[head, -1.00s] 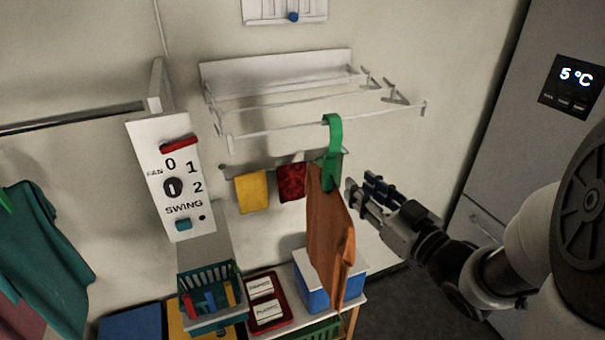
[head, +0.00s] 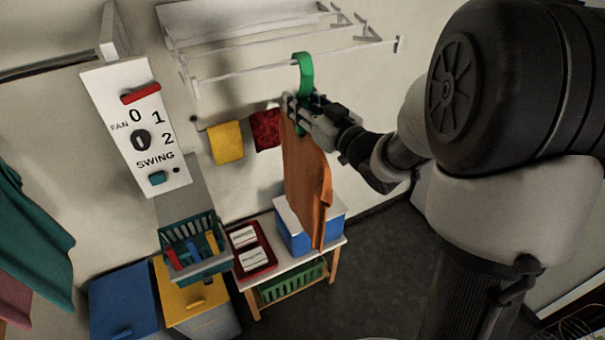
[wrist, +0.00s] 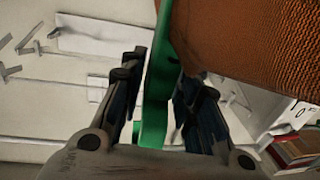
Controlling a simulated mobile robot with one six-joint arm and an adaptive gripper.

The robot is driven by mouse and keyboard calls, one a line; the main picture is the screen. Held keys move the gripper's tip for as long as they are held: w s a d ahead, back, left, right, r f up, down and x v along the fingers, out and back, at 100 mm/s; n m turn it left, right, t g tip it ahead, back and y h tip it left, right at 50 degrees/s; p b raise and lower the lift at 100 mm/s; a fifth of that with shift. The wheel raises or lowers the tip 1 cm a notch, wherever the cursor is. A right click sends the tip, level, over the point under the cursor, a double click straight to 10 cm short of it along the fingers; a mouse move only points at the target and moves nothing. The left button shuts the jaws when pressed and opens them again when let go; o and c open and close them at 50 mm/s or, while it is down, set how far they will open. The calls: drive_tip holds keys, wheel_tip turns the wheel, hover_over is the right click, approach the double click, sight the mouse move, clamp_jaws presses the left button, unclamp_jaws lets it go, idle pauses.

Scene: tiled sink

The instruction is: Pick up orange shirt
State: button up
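The orange shirt (head: 306,180) hangs from a green hanger (head: 305,70) hooked on the front bar of the white wall rack (head: 250,70). My gripper (head: 299,106) is at the top of the shirt, just below the hanger's hook. In the wrist view, the fingers of my gripper (wrist: 165,85) are apart, one on each side of the green hanger (wrist: 155,115). A gap shows beside the left finger; firm contact on the right is hard to tell. The orange shirt (wrist: 255,40) fills the upper right of that view.
A yellow cloth (head: 226,142) and a red cloth (head: 266,129) hang on a rail behind. A fan switch panel (head: 120,110) is at left. A teal garment (head: 35,240) hangs far left.

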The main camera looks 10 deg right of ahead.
drive_tip(key=shift+c, duration=0.4)
clamp_jaws()
idle(0.4)
